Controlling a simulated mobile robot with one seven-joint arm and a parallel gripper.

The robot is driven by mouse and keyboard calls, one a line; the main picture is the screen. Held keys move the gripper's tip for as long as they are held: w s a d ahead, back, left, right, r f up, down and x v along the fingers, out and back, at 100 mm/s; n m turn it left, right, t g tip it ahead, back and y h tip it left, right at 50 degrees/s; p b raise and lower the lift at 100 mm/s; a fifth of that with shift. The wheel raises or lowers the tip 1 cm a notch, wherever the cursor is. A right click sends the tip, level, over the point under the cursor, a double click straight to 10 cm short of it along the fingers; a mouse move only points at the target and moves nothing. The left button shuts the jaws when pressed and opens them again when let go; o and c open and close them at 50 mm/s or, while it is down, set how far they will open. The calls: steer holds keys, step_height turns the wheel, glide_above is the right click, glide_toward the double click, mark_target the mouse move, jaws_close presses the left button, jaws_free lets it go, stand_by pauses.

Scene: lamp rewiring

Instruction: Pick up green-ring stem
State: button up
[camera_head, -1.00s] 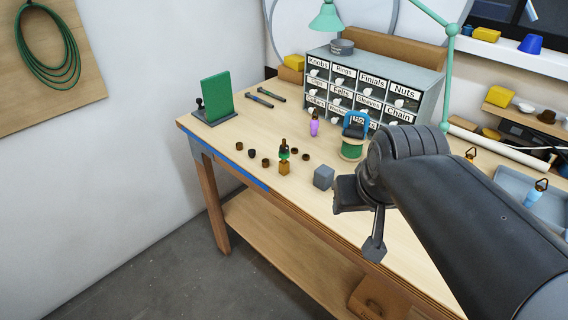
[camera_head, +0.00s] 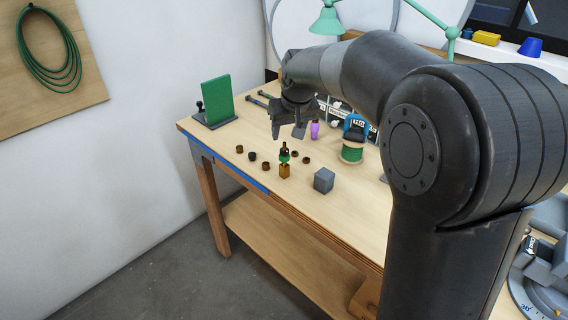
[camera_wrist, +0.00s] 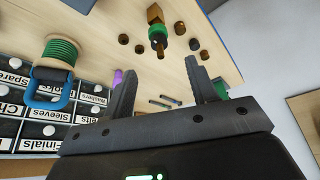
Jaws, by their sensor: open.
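The green-ring stem (camera_head: 284,158) stands upright on the workbench near its front edge, with a dark top, a green ring around its middle and a brown-gold block-like base. In the wrist view the green-ring stem (camera_wrist: 157,32) shows beyond the fingers at the upper middle. My gripper (camera_head: 287,132) is open and empty, above the bench and a little above and behind the stem in the head view. In the wrist view my gripper's fingers (camera_wrist: 160,88) are spread apart with nothing between them.
Several small dark cups (camera_head: 252,156) lie around the stem. A grey cube (camera_head: 324,180) stands to its right, with a green spool (camera_head: 352,152) and a purple piece (camera_head: 314,130) behind. A green panel on a stand (camera_head: 217,100) is at the left. The labelled drawer cabinet (camera_wrist: 60,125) is partly hidden by my arm.

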mark_target(284, 149)
steer(key=x, duration=1.1)
steer(key=shift+w, duration=0.25)
steer(key=shift+r, duration=0.1)
jaws_close()
stand_by(0.3)
